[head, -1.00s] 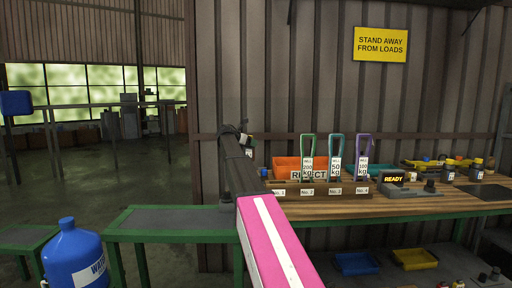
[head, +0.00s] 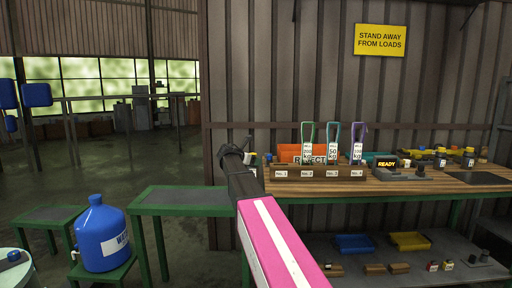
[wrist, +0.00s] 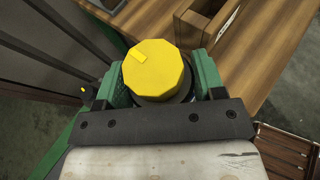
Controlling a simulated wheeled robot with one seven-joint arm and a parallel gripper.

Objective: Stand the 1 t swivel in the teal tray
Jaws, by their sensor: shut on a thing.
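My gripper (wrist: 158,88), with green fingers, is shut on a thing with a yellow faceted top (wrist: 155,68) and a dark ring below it. No label shows, so I cannot tell whether it is the 1 t swivel. In the head view my arm's dark end is at the left end of the bench, and it mostly hides the gripper and the held thing. The teal tray (head: 381,156) stands on the bench behind the numbered rack and is partly hidden by it.
An orange REJECT tray (head: 288,152) stands behind the rack (head: 316,173), which holds green, teal and purple hooked pieces. A READY device (head: 388,169) and yellow-topped jars (head: 440,157) are to the right. A blue water jug (head: 101,238) is at left.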

